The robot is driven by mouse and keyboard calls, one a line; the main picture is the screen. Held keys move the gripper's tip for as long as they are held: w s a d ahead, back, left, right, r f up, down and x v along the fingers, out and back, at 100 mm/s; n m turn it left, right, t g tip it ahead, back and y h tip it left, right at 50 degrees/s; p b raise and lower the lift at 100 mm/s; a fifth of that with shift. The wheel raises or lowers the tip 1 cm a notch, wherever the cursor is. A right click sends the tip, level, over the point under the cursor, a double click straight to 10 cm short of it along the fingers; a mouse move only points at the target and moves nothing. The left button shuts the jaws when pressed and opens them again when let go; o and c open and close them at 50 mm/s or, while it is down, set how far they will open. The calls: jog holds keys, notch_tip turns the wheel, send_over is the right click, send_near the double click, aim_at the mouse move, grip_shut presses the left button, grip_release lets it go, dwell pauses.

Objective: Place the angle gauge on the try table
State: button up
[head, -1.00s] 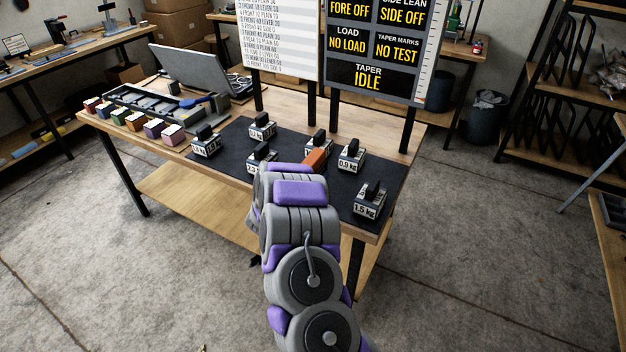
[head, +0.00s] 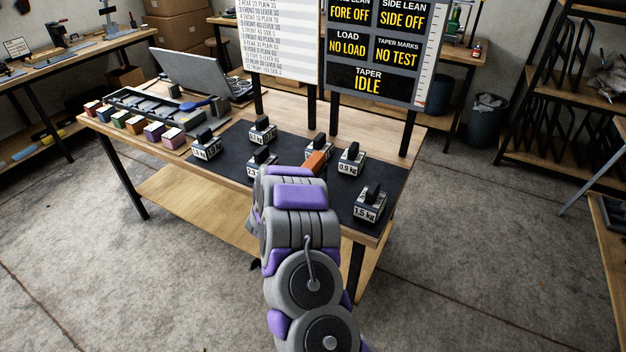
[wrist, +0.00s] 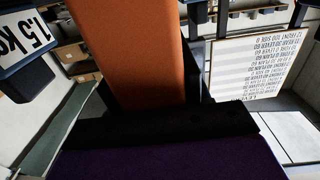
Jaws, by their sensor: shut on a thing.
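An orange bar (head: 315,161), likely the angle gauge, shows just past the end of my arm, over the black mat among the weights. In the wrist view the orange bar (wrist: 130,50) is large and close, against the black jaw of my gripper (wrist: 170,125). My gripper is shut on it. In the head view my own arm hides the gripper and the near end of the bar. A wooden bench (head: 165,183) carries the black mat (head: 335,190). I cannot tell which surface is the try table.
Several labelled weights stand on the mat, among them a 1.5 kg weight (head: 370,204) at the right and a 0.9 kg weight (head: 351,160). A dark display board (head: 383,45) and a white list board (head: 284,40) rise behind. A grey tray (head: 160,108) stands left.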

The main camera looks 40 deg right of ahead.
notch_tip(320, 180, up, 4)
jog(key=shift+f+p, duration=0.1)
jog(key=shift+p, duration=0.7)
jog(key=n+t+y+p, duration=0.3)
jog(key=n+t, duration=0.1)
jog(key=t, duration=0.1)
send_near(313, 168)
jog(key=w+a, duration=0.5)
jog(key=w+a+r+n+t+y, duration=0.25)
jog(key=w+a+y, duration=0.2)
jog(key=a, duration=0.25)
jog(key=w+a+r+n+t+y, duration=0.1)
jog(key=w+a+n+y, duration=0.1)
jog(key=a, duration=0.6)
jog(key=w+a+r+n+t+y, duration=0.1)
jog(key=w+a+n+t+y, duration=0.1)
jog(key=a+n+y, duration=0.3)
jog(key=a+y, duration=0.2)
jog(key=a, duration=0.1)
